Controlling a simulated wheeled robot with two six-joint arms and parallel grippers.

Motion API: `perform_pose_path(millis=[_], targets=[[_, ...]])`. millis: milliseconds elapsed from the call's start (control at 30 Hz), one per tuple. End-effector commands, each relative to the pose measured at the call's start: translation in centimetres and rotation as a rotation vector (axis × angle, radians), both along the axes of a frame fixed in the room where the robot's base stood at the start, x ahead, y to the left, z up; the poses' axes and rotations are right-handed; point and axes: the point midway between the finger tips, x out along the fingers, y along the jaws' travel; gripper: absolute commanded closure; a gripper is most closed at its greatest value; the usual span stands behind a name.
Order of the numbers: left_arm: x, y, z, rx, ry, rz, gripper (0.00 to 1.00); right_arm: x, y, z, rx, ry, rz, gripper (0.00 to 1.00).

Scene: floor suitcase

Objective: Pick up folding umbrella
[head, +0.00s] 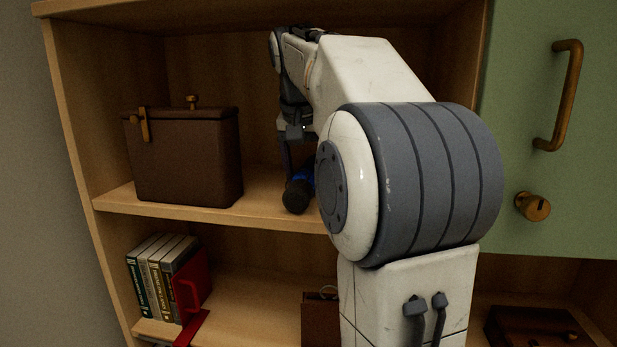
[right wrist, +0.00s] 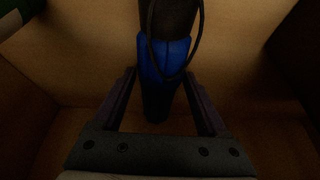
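The folding umbrella (head: 297,196), dark with a blue part, is on the upper shelf, partly hidden behind my right arm. In the right wrist view the umbrella (right wrist: 163,58) shows a black end, a blue middle with a dark cord loop, and a dark lower part. My right gripper (head: 288,155) is over it, pointing down. In the right wrist view its two fingers (right wrist: 160,88) stand apart on either side of the umbrella, with narrow gaps showing, so it looks open around it. My left gripper is not in view.
A brown box (head: 186,160) stands left of the umbrella on the upper shelf (head: 270,218). Below are several books (head: 160,272), a red object (head: 192,290) and a brown case (head: 318,322). A green cabinet door (head: 570,200) with brass handle is at right.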

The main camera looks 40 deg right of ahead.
Motion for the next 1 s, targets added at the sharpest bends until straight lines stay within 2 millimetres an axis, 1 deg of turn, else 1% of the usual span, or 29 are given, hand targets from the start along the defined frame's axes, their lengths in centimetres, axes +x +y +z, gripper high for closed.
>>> perform_pose_path(millis=[33, 67, 100, 167, 200, 567, 833, 900, 1000], targets=[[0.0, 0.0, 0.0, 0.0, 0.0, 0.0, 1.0, 0.0, 0.0, 0.0, 0.0, 0.0, 0.0, 0.48], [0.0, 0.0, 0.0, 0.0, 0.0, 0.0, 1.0, 0.0, 0.0, 0.0, 0.0, 0.0, 0.0, 0.59], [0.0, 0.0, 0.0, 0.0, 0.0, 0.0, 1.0, 0.0, 0.0, 0.0, 0.0, 0.0, 0.0, 0.74], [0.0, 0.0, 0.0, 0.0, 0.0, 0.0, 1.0, 0.0, 0.0, 0.0, 0.0, 0.0, 0.0, 0.97], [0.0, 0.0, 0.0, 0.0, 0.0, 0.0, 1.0, 0.0, 0.0, 0.0, 0.0, 0.0, 0.0, 1.0], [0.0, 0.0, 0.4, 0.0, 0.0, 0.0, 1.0, 0.0, 0.0, 0.4, -0.002, -0.001, 0.0, 1.0], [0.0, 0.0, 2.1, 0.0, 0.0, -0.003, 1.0, 0.0, 0.1, 2.1, -0.001, -0.002, 0.001, 1.0], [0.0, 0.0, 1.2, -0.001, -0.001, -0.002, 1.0, -0.5, 0.6, 1.5, -0.003, -0.003, -0.002, 1.0], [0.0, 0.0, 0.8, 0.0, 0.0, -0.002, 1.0, -1.2, 1.3, 1.4, -0.002, -0.002, -0.011, 1.0]])
